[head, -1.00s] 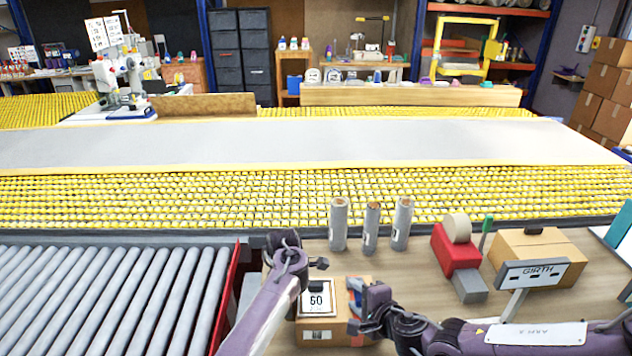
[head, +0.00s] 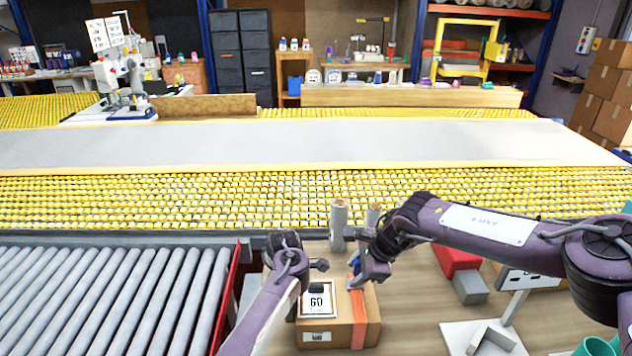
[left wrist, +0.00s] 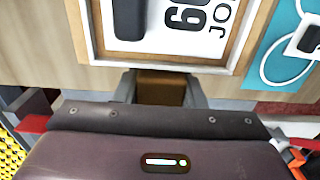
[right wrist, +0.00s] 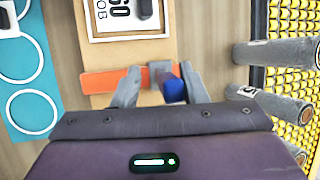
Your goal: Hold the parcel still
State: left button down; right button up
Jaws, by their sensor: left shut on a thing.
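The parcel (head: 365,309), a cardboard box with a framed "60" label, sits on the bench in the lower middle of the head view. An orange band (head: 358,315) runs over its top and down its front; it also crosses the parcel in the right wrist view (right wrist: 100,81). My left gripper (head: 320,265) is at the parcel's back left, and the left wrist view shows its fingers shut on brown cardboard (left wrist: 160,90). My right gripper (head: 368,268) is at the parcel's back edge, with a blue piece (right wrist: 172,86) between its fingers by the band.
Grey tubes (head: 339,222) stand behind the parcel. A red block (head: 458,258) and a white signstand (head: 512,300) are to the right, partly under my right arm. A roller conveyor (head: 100,295) with a red edge lies left. Yellow rollers (head: 200,200) run behind the bench.

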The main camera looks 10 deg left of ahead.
jog(key=shift+w+g, duration=0.35)
jog(key=shift+g, duration=0.35)
jog(key=shift+w+a+r, duration=0.15)
jog(key=shift+r, duration=0.05)
jog(key=w+v, duration=0.1)
jog(key=v, duration=1.1)
jog(key=w+a+r+n+t+y, duration=0.1)
jog(key=w+a+r+t+y, duration=0.1)
jog(key=a, duration=0.5)
jog(key=w+a+r+n+t+y, duration=0.2)
jog(key=w+a+r+t+y, duration=0.1)
jog(key=a+r+y, duration=0.3)
jog(key=shift+w+a+r+n+t+y, duration=0.25)
jog(key=shift+a+r+t, duration=0.2)
jog(key=shift+a, duration=0.75)
